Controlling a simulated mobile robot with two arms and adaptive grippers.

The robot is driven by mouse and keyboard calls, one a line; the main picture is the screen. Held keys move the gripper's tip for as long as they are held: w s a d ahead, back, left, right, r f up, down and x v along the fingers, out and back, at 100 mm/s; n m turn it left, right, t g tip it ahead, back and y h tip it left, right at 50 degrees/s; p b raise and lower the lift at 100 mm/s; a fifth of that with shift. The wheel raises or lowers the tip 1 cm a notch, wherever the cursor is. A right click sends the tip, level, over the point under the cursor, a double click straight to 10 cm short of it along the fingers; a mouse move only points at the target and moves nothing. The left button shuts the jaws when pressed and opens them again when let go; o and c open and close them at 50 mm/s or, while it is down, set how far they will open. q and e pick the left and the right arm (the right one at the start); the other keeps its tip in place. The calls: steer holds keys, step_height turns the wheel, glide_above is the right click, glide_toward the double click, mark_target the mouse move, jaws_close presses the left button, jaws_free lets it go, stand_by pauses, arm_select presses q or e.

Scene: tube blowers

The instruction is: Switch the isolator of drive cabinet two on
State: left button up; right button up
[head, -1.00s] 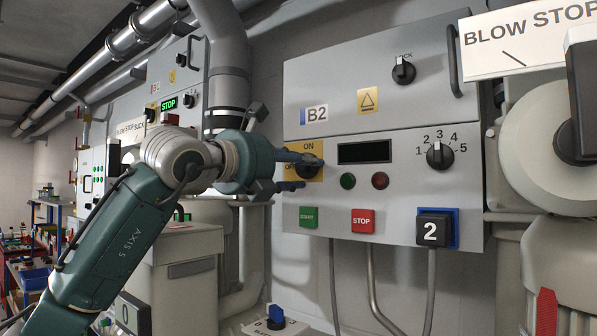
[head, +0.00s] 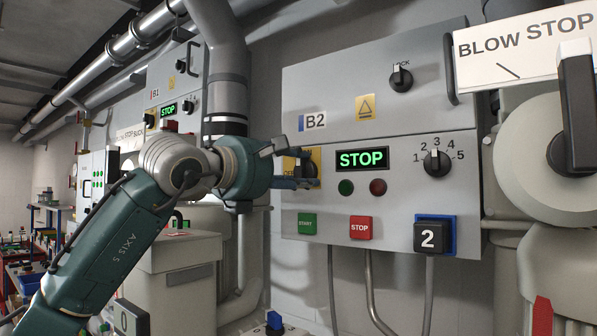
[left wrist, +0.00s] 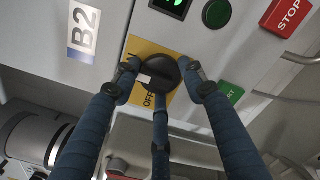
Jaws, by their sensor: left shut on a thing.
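Drive cabinet two is the grey cabinet labelled B2 (head: 405,210). Its isolator is a dark round knob (left wrist: 158,75) on a yellow plate (head: 315,156) at the cabinet's left edge. My left gripper (head: 306,172) is shut on this knob, with fingers on both sides of it in the left wrist view (left wrist: 163,80). OFF reads on the plate below the knob there; the ON mark is mostly hidden by a finger. The cabinet's display (head: 362,159) is lit and reads STOP in green. My right gripper is not in view.
Below the display are a green START button (head: 307,223), a red STOP button (head: 360,228) and a black block marked 2 (head: 432,236). A five-position selector (head: 437,163) sits to the right. Cabinet B1 (head: 180,85) stands behind my left arm.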

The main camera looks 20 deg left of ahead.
arm_select(q)
steer(key=shift+w+f+m, duration=0.15)
steer(key=shift+f+m, duration=0.45)
steer(key=o, duration=1)
steer(key=shift+c, duration=0.2)
steer(key=shift+o, duration=1)
steer(key=shift+a+r, duration=0.1)
steer(key=shift+a, duration=0.2)
